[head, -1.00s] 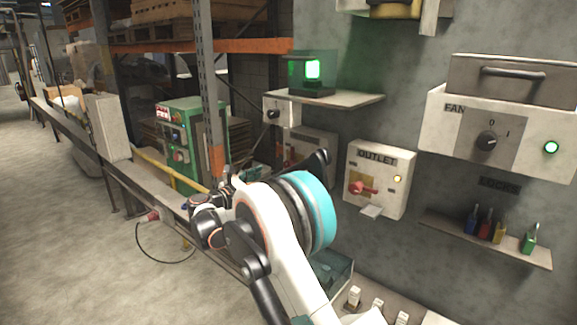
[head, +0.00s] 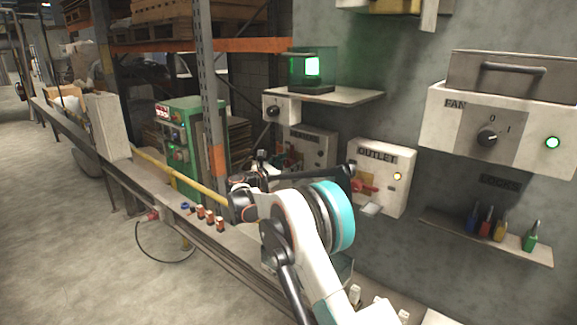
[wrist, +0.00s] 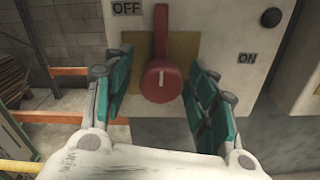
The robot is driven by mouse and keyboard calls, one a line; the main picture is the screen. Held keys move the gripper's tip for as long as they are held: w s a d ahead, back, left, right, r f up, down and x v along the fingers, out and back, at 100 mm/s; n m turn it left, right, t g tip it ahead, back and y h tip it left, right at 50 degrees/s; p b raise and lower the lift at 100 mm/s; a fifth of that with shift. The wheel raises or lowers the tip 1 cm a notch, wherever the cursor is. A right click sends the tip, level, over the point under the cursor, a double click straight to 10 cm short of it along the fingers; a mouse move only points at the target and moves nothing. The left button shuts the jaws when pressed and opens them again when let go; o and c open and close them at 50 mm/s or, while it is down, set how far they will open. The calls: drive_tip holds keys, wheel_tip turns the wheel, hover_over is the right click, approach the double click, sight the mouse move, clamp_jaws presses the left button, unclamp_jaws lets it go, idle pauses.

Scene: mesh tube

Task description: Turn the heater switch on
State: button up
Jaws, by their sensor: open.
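The heater switch is a red lever (wrist: 161,82) on a yellowish plate, on a pale wall box (wrist: 215,25) marked OFF and ON. In the wrist view its handle points up, just right of the OFF label; ON is at the right. My gripper (wrist: 160,95) is open, with its teal-padded fingers on either side of the lever's lower end. I see clear gaps beside the lever and cannot tell of any touch. In the head view the box (head: 318,148) is partly hidden behind my arm, and my gripper (head: 262,160) is small in front of it.
The OUTLET box (head: 380,180) with its own red lever stands close to the right of my forearm. A shelf with a green lamp (head: 313,67) is above. The FAN panel (head: 490,130) is farther right. A green cabinet (head: 180,140) and a rack post (head: 207,100) are left.

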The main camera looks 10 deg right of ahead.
drive_tip(key=shift+d, duration=0.1)
drive_tip(key=c, duration=1)
drive_tip(key=shift+c, duration=0.2)
drive_tip(key=shift+m, duration=0.3)
drive_tip(key=m+b, duration=0.1)
drive_tip(key=m, duration=0.2)
drive_tip(key=shift+m, duration=0.3)
drive_tip(key=m+b, duration=0.1)
drive_tip(key=m, duration=0.3)
drive_tip(key=shift+m, duration=0.3)
drive_tip(key=m, duration=0.4)
drive_tip(key=shift+b, duration=0.35)
drive_tip(key=m, duration=0.5)
